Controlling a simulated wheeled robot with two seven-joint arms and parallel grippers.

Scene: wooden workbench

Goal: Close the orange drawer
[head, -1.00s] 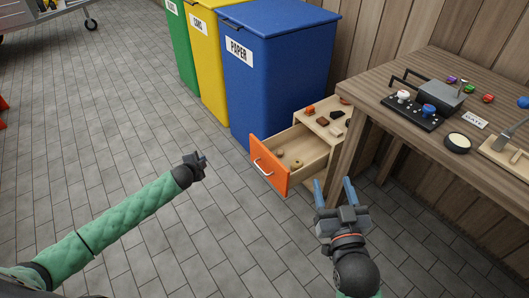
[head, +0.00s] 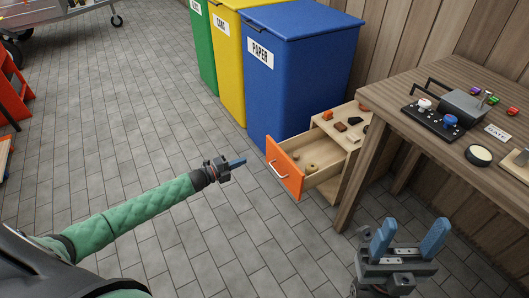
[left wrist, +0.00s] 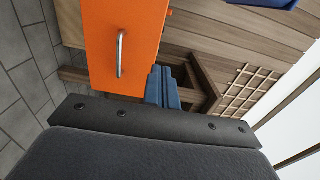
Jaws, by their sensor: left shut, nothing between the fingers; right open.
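The orange drawer (head: 285,168) stands pulled out of a small wooden cabinet (head: 349,150) beside the workbench. It has a silver handle on its front and small items inside. My left gripper (head: 238,162) is shut and empty, in front of the drawer and to its left, with a gap between them in the head view. In the left wrist view the orange front (left wrist: 130,40) and its handle show just beyond the shut blue fingers (left wrist: 163,88). My right gripper (head: 408,238) is open and empty, at the lower right in front of the workbench.
The wooden workbench (head: 420,100) on the right holds a control panel (head: 438,115) and several small objects. Small pieces lie on the cabinet top. Blue (head: 305,80), yellow (head: 229,65) and green bins stand behind the drawer.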

